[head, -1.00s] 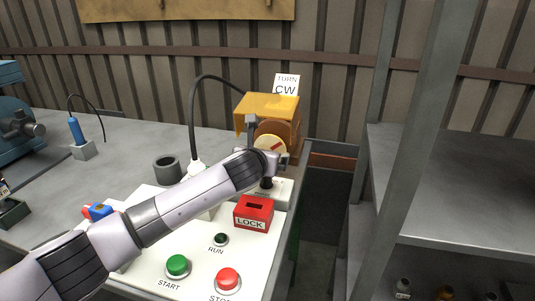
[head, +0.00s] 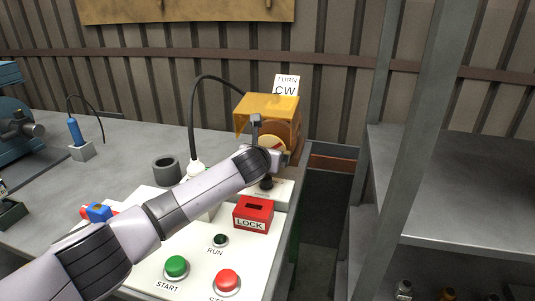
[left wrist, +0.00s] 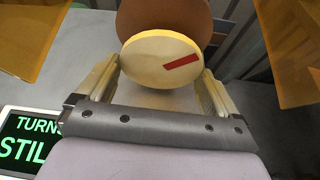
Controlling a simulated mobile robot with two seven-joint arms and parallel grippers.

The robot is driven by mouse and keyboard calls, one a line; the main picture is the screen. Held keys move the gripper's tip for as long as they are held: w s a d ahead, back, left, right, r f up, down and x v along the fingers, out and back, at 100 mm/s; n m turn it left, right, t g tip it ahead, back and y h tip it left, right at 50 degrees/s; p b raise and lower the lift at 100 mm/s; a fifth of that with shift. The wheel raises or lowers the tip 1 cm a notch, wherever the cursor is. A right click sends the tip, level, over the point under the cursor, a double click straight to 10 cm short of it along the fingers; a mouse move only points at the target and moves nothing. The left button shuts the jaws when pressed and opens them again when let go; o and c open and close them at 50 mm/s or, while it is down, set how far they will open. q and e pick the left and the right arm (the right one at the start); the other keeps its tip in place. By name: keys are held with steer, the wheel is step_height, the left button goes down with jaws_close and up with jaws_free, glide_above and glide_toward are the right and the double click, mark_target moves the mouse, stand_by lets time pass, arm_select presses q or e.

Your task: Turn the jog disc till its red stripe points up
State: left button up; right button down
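The jog disc (left wrist: 160,60) is a pale cream round face on an orange-brown housing, with a red stripe (left wrist: 181,62). In the left wrist view the stripe lies right of the disc's middle, pointing right and slightly up. The disc also shows in the head view (head: 270,143), partly hidden by my arm. My left gripper (left wrist: 161,68) is open, with one finger on each side of the disc. The fingertips are close to the rim; contact is not clear. My right gripper is in neither view.
A yellow guard (head: 268,106) covers the disc from above, and a sign (head: 286,85) reads TURN CW. A lit display (left wrist: 30,139) reads "TURN", "STIL", cut off. A red LOCK box (head: 254,214), a green START button (head: 176,267) and a red button (head: 227,281) sit nearby.

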arm_select(q)
steer(key=shift+c, duration=1)
steer(key=shift+r+n+h+p, duration=0.15)
steer(key=shift+n+h+p, duration=0.2)
steer(key=shift+p, duration=0.65)
steer(key=shift+n+p, duration=0.45)
steer(key=shift+p, duration=0.25)
steer(key=shift+n+h+p, duration=0.3)
steer(key=shift+h+p, duration=0.05)
steer(key=shift+h, duration=0.1)
steer(key=shift+a+n+h+p, duration=0.1)
steer(key=shift+n+h+p, duration=0.4)
steer(key=shift+n, duration=0.2)
steer(key=shift+f+n+g+h, duration=0.2)
steer(key=shift+n+g+h, duration=0.1)
steer(key=shift+n, duration=0.2)
